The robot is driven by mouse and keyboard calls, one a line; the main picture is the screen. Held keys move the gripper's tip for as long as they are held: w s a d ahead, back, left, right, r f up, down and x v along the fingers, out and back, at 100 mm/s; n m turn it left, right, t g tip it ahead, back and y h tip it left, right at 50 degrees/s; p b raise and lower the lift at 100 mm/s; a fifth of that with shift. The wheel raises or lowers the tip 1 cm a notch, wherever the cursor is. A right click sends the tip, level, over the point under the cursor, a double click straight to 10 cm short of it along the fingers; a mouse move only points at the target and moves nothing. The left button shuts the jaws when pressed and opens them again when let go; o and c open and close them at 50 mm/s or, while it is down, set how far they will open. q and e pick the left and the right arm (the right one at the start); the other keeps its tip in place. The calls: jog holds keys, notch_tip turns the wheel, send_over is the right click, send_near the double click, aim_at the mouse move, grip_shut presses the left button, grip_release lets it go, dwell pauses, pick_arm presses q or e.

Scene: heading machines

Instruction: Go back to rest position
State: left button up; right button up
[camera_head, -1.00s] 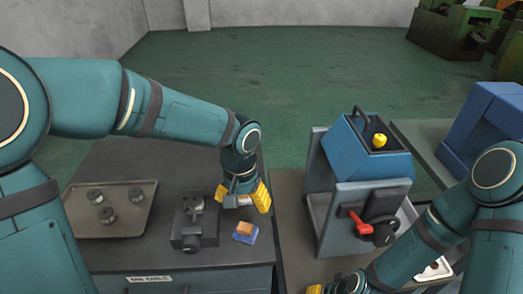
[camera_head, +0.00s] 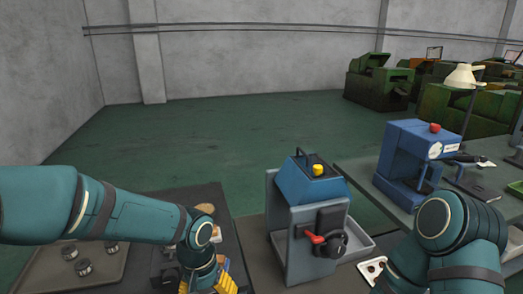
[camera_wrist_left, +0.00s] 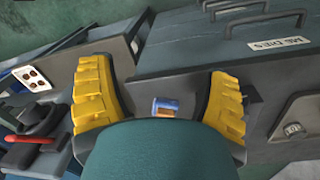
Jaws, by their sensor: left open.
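My left arm comes in from the left in the head view, and my left gripper (camera_head: 212,284) with yellow finger pads is at the bottom edge, partly cut off. In the left wrist view the two yellow fingers (camera_wrist_left: 158,95) are wide apart with nothing held between them. A small blue and orange block (camera_wrist_left: 165,107) shows in the gap beyond the gripper, on the bench. My right arm (camera_head: 440,240) is bent at the lower right; its gripper is out of the picture.
A blue machine (camera_head: 310,185) with a yellow knob and red lever stands right of my left gripper. A tray (camera_head: 105,264) with several dark round parts is at lower left. A white plate with holes (camera_head: 372,269) lies by my right arm. Open green floor lies behind.

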pick_arm(q)
jog(key=s+f+n+t+h, duration=0.1)
jog(key=s+f, duration=0.2)
jog(key=f, duration=0.8)
jog(key=s+d+f+n+h, duration=0.1)
jog(key=s+f, duration=0.3)
jog(key=f, duration=0.8)
jog(key=shift+s+d+f+n+t+h, duration=0.2)
jog(key=shift+s+d+n+t+h, duration=0.15)
jog(key=shift+n+h, duration=0.2)
pick_arm(e)
jog(key=shift+w+f, duration=0.2)
jog(key=shift+w, duration=0.45)
pick_arm(q)
jog(key=shift+w, duration=0.15)
jog(key=shift+c, duration=0.3)
